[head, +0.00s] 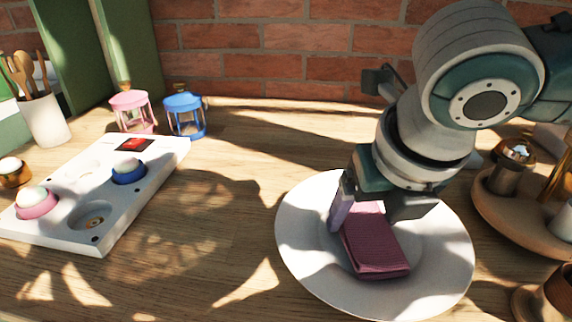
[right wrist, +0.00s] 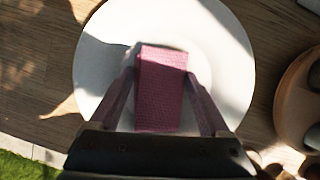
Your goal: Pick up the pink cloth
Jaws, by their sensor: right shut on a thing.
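The pink cloth (head: 374,243) is a folded, thick rectangle over the white plate (head: 300,262) in the head view. In the right wrist view the cloth (right wrist: 160,88) lies between the two fingers. My right gripper (head: 368,208) reaches down from the upper right and is shut on the cloth, one finger on each side near its far end. I cannot tell whether the cloth still touches the plate (right wrist: 100,75). My left gripper is not in view.
A white tray (head: 125,215) with round cups stands at the left. Pink (head: 131,112) and blue (head: 184,115) lanterns stand behind it. A utensil pot (head: 45,120) is far left. A round wooden tray (head: 500,212) stands close right of the plate. The table between is clear.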

